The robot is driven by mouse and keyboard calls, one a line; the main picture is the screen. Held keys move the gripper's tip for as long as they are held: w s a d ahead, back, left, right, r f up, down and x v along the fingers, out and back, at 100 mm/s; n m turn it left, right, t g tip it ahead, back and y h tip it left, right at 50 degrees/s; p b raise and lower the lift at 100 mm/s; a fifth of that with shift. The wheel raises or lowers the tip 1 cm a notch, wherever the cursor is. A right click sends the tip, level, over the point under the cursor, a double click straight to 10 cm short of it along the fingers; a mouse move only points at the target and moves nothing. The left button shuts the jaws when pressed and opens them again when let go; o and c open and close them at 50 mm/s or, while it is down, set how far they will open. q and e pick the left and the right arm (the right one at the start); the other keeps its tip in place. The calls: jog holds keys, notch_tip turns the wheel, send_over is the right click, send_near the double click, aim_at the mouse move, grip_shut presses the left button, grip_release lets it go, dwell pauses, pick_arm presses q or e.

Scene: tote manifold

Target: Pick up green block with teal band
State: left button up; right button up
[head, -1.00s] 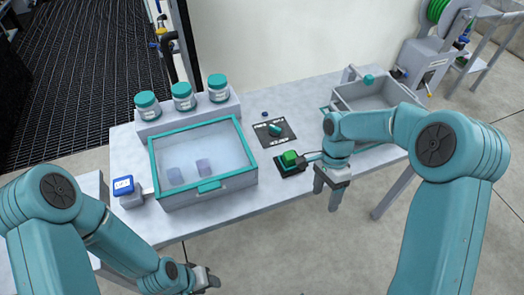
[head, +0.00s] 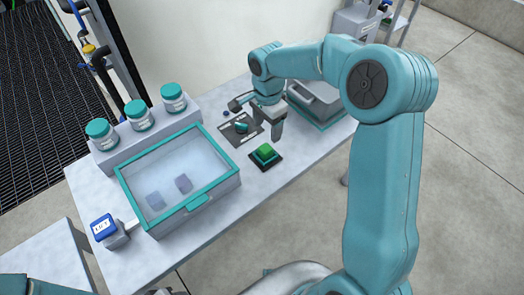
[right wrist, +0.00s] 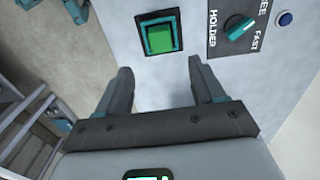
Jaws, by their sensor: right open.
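The green block with teal band (head: 265,152) sits on a dark square pad near the table's front edge. It also shows upright in the right wrist view (right wrist: 160,38), with the teal band around its green top. My right gripper (head: 279,136) is open and empty, pointing down just behind and right of the block in the head view. In the right wrist view its fingertips (right wrist: 160,68) are spread apart, with the block centred beyond the gap between them. The block is not between the fingers. Of my left arm, only a part shows at the bottom left; its gripper is not visible.
A teal-rimmed bin (head: 190,205) with purple blocks stands left. A dial panel (right wrist: 243,30) lies behind the block. Three jars (head: 138,115) stand on a rear ledge. A grey tote (head: 318,100) is behind my right arm. A blue-topped box (head: 106,230) sits at the table's left.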

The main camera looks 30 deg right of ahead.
aim_at(265, 148)
jog(key=f, duration=0.2)
jog(key=shift+s+a+f, duration=0.1)
jog(key=shift+s+f, duration=0.15)
jog(key=shift+f, duration=0.15)
jog(key=shift+w+a+f+p, duration=0.15)
jog(key=shift+f+p, duration=0.1)
jog(key=shift+f, duration=1.3)
jog(key=shift+w+d+f+p, duration=0.15)
jog(key=shift+f+p, duration=0.1)
jog(key=shift+f, duration=1.3)
jog(key=shift+a, duration=0.15)
jog(key=c, duration=1.1)
